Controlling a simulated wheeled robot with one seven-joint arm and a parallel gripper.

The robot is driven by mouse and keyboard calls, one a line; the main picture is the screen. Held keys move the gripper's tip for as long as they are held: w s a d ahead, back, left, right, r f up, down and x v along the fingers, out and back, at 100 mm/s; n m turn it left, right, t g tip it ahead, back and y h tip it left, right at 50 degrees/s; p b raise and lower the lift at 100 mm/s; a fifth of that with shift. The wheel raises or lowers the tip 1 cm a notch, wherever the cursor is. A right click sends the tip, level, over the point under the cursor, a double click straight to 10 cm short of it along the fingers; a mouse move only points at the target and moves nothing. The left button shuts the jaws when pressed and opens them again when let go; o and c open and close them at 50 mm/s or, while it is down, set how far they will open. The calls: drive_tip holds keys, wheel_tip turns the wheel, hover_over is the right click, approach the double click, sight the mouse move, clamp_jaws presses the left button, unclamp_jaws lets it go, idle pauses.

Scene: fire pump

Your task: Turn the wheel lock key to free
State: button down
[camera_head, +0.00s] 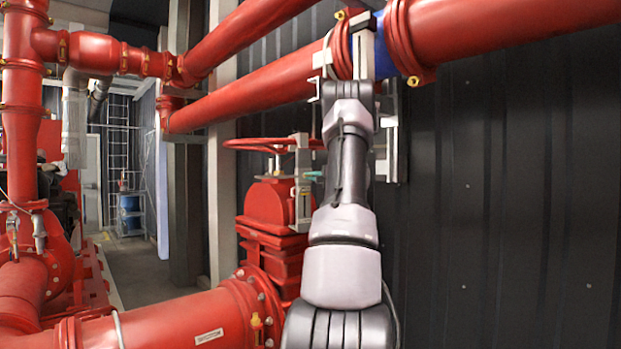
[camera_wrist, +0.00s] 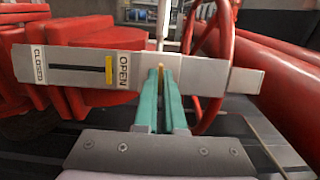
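The red wheel (camera_head: 272,145) sits on top of a red valve body in the head view; it stands on the right of the wrist view (camera_wrist: 208,65). A pale lock plate (camera_wrist: 40,65) crosses the wrist view, with CLOSED at its left and OPEN nearer the middle. A yellow marker (camera_wrist: 108,68) shows in its slot beside OPEN. The plate stands upright in the head view (camera_head: 302,185). My gripper (camera_wrist: 163,75) has teal fingers close together at the plate. A thin yellow piece (camera_wrist: 160,68), seemingly the lock key, shows between the fingertips. My gripper's teal tips (camera_head: 314,175) are partly hidden in the head view.
A large red pipe (camera_head: 270,85) runs above the wheel, and another flanged red pipe (camera_head: 180,325) lies low in front. A dark ribbed wall (camera_head: 500,200) stands on the right. An open passage (camera_head: 140,265) lies at the left back.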

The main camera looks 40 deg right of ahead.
drive_tip(key=shift+m, duration=0.4)
drive_tip(key=shift+w+a+f+m+t+h, duration=0.1)
drive_tip(key=shift+m+t+h, duration=0.65)
drive_tip(key=shift+m, duration=2.65)
drive_tip(key=shift+s+a+f+m+t+h, duration=0.2)
drive_tip(key=shift+m+h, duration=1.05)
drive_tip(key=shift+m, duration=2.15)
drive_tip(key=shift+w+r+m+t+h, duration=0.15)
drive_tip(key=shift+m+t+h, duration=0.65)
drive_tip(key=shift+m, duration=2.6)
drive_tip(key=shift+m+g+h, duration=0.25)
drive_tip(key=shift+m+h, duration=0.05)
drive_tip(key=shift+h, duration=0.1)
drive_tip(key=c, duration=1)
unclamp_jaws()
drive_tip(key=shift+f, duration=0.1)
drive_tip(key=v, duration=1)
drive_tip(key=shift+s, duration=0.35)
